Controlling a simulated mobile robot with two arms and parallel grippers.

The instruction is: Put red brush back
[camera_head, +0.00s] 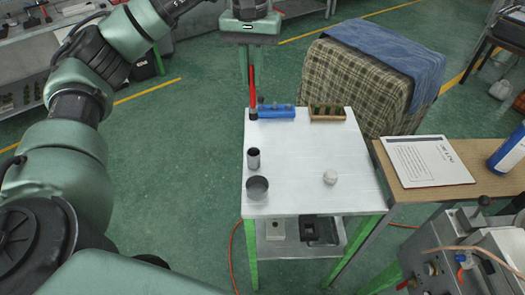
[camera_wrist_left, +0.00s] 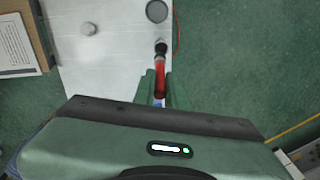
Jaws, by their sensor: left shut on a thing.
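The red brush (camera_head: 252,91) is upright with its dark end down, close to the back left corner of the white table (camera_head: 310,150). My left gripper (camera_head: 251,63) is above that corner and shut on the upper part of the brush. In the left wrist view the red brush (camera_wrist_left: 160,76) shows between the fingers of the left gripper (camera_wrist_left: 161,88). The dark cup (camera_head: 253,158) stands near the table's left edge. I cannot tell whether the brush's lower end touches the table. My right gripper is not in view.
A blue holder (camera_head: 277,111) is just right of the brush, with a wooden holder (camera_head: 327,114) beside it. A grey bowl (camera_head: 257,188) and a pale round lump (camera_head: 330,177) are at the front. The table's middle is clear. A cloth-covered block (camera_head: 360,85) stands behind.

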